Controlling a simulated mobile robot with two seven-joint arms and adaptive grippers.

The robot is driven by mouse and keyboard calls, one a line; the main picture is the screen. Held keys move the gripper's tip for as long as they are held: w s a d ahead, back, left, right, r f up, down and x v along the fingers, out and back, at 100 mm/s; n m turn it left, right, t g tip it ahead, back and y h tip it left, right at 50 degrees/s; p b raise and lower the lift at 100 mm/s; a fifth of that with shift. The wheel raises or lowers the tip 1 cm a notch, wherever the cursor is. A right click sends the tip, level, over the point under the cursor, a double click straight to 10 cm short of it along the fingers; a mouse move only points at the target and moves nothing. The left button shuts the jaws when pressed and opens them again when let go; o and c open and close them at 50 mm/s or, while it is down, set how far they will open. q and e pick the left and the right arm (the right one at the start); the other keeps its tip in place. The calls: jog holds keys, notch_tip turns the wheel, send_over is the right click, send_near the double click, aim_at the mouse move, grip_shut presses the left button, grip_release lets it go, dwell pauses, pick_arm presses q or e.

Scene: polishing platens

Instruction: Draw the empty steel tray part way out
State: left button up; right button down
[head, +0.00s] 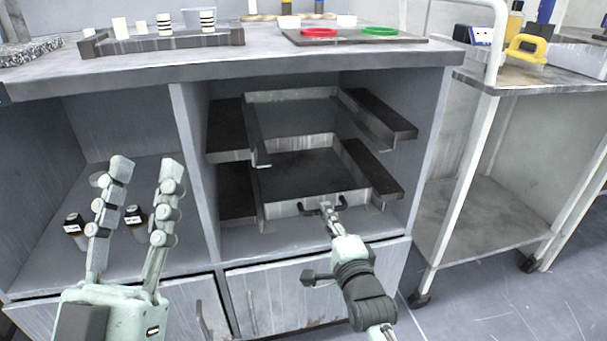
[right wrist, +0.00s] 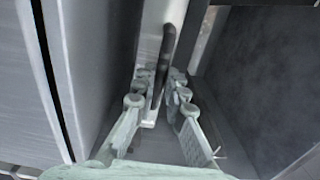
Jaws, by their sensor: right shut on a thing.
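The steel tray (head: 283,209) sits low in the cabinet's right bay, between dark side rails. Its dark floor looks bare, and its pale front wall carries a black bar handle (head: 306,210). My right gripper (head: 326,206) is at the handle, its fingers shut on it. In the right wrist view the dark handle (right wrist: 168,48) runs between the two fingers (right wrist: 160,78), beside the tray's pale front (right wrist: 150,45). My left gripper (head: 146,165) is open and empty in front of the left bay. The fingers hide part of the handle.
Another pair of dark rails (head: 377,117) is above the tray. The worktop (head: 260,50) above holds a rack, a red dish and a green dish. A wheeled cart (head: 490,215) stands at right.

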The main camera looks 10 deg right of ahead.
jog(key=s+p, duration=0.4)
jog(key=s, duration=0.8)
jog(key=shift+d+p, duration=0.2)
jog(key=shift+p, duration=0.2)
dwell(1.2)
